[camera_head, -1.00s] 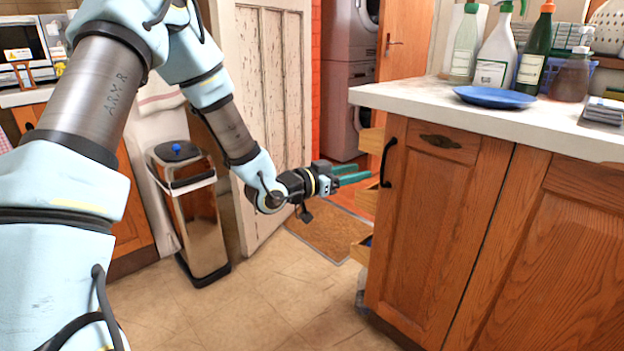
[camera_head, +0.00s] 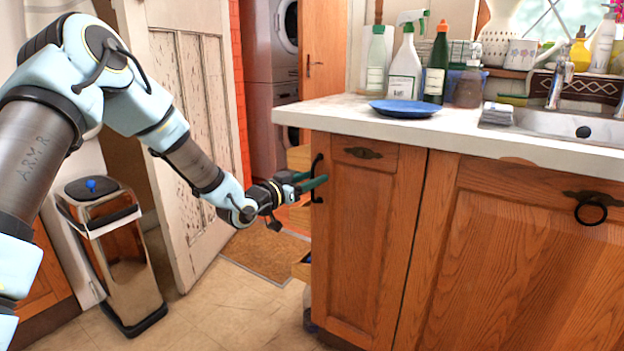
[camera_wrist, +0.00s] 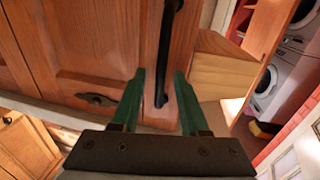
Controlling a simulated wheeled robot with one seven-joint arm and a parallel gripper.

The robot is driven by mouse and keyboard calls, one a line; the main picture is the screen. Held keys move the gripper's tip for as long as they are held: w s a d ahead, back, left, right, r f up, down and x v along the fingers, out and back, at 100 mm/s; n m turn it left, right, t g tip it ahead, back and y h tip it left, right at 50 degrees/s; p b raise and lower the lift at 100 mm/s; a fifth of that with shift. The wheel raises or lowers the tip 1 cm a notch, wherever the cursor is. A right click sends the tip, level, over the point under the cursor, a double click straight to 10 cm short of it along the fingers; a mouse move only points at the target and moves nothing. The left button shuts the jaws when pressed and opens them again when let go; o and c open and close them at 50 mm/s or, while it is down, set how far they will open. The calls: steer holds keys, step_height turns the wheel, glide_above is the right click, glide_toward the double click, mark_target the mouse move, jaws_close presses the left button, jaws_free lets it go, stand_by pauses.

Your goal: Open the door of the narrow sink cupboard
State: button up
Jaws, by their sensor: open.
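The narrow sink cupboard's wooden door (camera_head: 358,250) is shut, under the counter's left end. It also shows in the wrist view (camera_wrist: 95,50). Its black upright bar handle (camera_head: 316,166) is near the door's left edge.
Pulled-out drawers (camera_head: 300,158) stick out just left of the cupboard. A wider cupboard door (camera_head: 520,270) with a ring pull is to the right. A steel bin (camera_head: 125,255) stands at left. A blue plate (camera_head: 404,108) and bottles are on the counter. The tiled floor in front is clear.

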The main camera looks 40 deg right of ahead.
steer(key=shift+c, duration=0.3)
jaws_close()
stand_by(1.1)
